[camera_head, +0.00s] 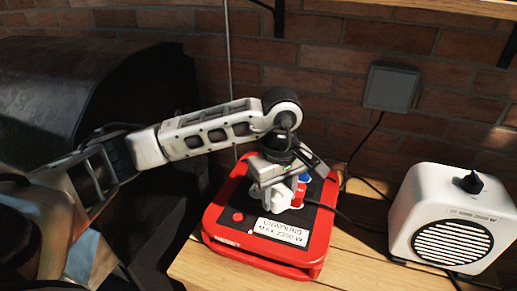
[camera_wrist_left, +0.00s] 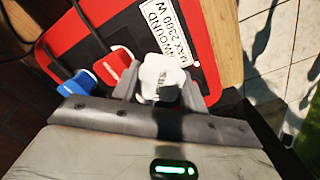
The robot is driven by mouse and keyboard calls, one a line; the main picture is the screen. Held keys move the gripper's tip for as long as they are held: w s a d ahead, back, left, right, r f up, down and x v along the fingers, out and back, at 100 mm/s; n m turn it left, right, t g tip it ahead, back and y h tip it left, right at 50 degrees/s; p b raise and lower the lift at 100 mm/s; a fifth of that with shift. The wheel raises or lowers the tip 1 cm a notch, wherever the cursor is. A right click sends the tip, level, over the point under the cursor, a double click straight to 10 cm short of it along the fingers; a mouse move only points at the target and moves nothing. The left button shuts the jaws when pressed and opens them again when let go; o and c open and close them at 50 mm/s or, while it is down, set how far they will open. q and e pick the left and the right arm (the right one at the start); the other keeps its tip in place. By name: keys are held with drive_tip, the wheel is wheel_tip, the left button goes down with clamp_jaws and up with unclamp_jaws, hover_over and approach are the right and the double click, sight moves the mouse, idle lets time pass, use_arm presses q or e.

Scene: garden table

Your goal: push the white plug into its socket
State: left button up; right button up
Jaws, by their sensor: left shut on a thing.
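The white plug (camera_wrist_left: 158,78) sits between the two fingers of my left gripper (camera_wrist_left: 160,92) in the left wrist view. In the head view my left gripper (camera_head: 274,190) points down over the top of the red power unit (camera_head: 219,211), and it is shut on the plug. There the plug is hard to tell apart from the pale fingers. The socket under the plug is hidden, and I cannot tell how far the plug is in. My right gripper is not in view.
A red plug (camera_head: 298,195) and a blue plug (camera_head: 305,178) stand close beside my gripper, with dark cables running off. A white speaker-like box (camera_head: 442,215) stands at the right of the wooden table. A grey wall box (camera_head: 391,88) hangs on the brick wall.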

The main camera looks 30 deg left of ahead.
use_arm(q)
drive_tip(key=w+a+r+n+p, duration=0.1)
drive_tip(key=w+a+n+p, duration=0.1)
drive_tip(key=n, duration=1.1)
drive_tip(key=w+a+r+n+p, duration=0.1)
drive_tip(key=w+a+n+p, duration=0.2)
drive_tip(key=n, duration=1)
drive_tip(key=a+p, duration=0.2)
drive_tip(key=a, duration=0.1)
drive_tip(key=shift+a, duration=0.15)
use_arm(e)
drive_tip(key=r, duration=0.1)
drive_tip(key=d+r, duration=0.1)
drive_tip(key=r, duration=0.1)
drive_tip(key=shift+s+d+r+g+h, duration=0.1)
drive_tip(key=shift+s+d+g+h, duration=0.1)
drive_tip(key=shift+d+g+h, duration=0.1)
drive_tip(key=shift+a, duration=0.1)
